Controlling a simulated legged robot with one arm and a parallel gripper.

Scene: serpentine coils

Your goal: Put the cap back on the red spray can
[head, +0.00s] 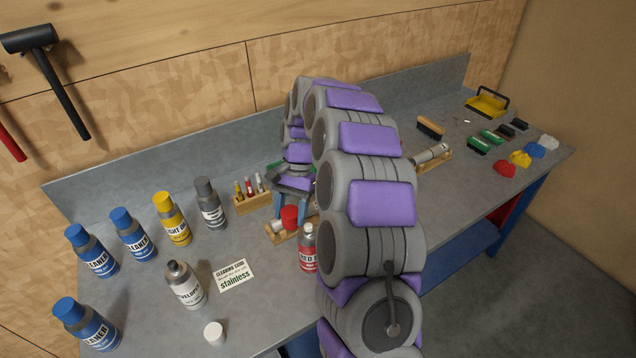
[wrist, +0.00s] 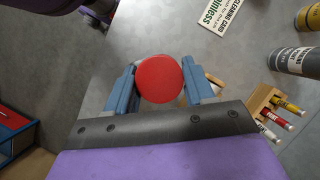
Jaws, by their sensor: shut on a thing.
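The red cap (head: 290,214) is between the two blue fingers of my gripper (head: 289,205), which is shut on it. In the wrist view, the cap (wrist: 159,77) shows as a round red disc with a finger of my gripper (wrist: 160,88) on each side. The red spray can (head: 308,252) stands upright and uncapped on the bench, with a pale nozzle on top. The cap appears to the left of and above the can's top in the head view. The can is not visible in the wrist view.
Blue, yellow, grey and white cans stand left. A white cap (head: 214,333) and a cleaning card (head: 234,275) lie near the white can (head: 184,284). A wooden marker rack (head: 252,203) stands behind. My arm covers the middle; brushes and coloured caps lie far right.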

